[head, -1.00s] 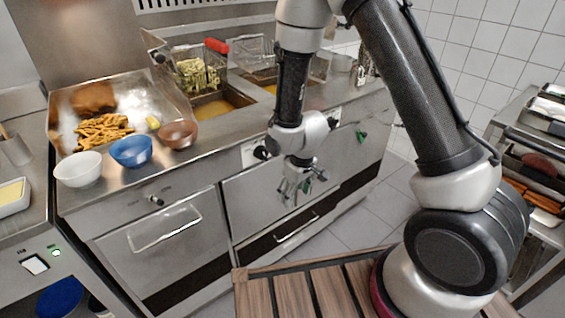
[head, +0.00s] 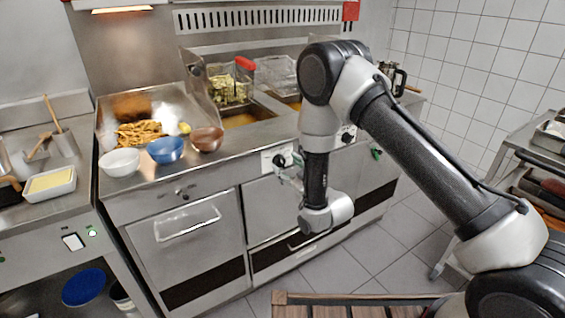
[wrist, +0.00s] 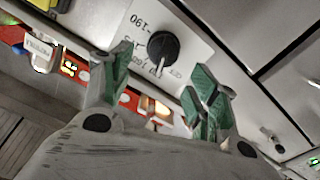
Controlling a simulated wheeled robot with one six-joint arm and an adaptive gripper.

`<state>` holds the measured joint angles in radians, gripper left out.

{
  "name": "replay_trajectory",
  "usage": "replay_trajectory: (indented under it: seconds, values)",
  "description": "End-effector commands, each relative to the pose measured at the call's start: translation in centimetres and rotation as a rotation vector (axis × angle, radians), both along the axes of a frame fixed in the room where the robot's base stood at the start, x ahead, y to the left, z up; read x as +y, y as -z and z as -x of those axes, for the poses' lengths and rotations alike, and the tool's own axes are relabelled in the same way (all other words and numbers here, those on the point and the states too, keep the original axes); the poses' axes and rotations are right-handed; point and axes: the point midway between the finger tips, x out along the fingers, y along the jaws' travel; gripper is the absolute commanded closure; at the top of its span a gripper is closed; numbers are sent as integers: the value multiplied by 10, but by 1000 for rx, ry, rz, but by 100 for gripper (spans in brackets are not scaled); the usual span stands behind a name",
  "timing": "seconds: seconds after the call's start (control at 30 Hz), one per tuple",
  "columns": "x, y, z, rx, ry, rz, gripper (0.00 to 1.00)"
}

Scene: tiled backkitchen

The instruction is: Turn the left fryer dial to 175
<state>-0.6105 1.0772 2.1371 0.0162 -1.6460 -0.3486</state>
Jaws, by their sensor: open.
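The left fryer dial (head: 279,160) is a black knob on a white plate on the fryer's front panel. In the wrist view the black dial (wrist: 163,47) shows from close up, with printed numbers along one side. I can read 190 near the upper end; the others are partly hidden or too small. A light mark shows at the knob's lower edge. My gripper (wrist: 160,78) is open, its green-padded fingers spread just short of the dial, with nothing between them. In the head view my gripper (head: 288,178) is partly hidden behind my wrist, close to the dial.
A second dial (head: 347,137) sits further right on the panel. Above are fryer baskets (head: 230,88) and a counter with a white bowl (head: 119,162), a blue bowl (head: 165,150) and a brown bowl (head: 206,139). A rack (head: 540,150) stands at the right; the tiled floor between is clear.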

Motion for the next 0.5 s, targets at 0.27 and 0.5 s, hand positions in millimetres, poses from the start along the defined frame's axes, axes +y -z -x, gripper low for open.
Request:
replay_trajectory:
  seconds: [0.27,0.5]
  values:
    - [22,0,-33,1,0,-1,40]
    - [25,1,-38,3,0,1,40]
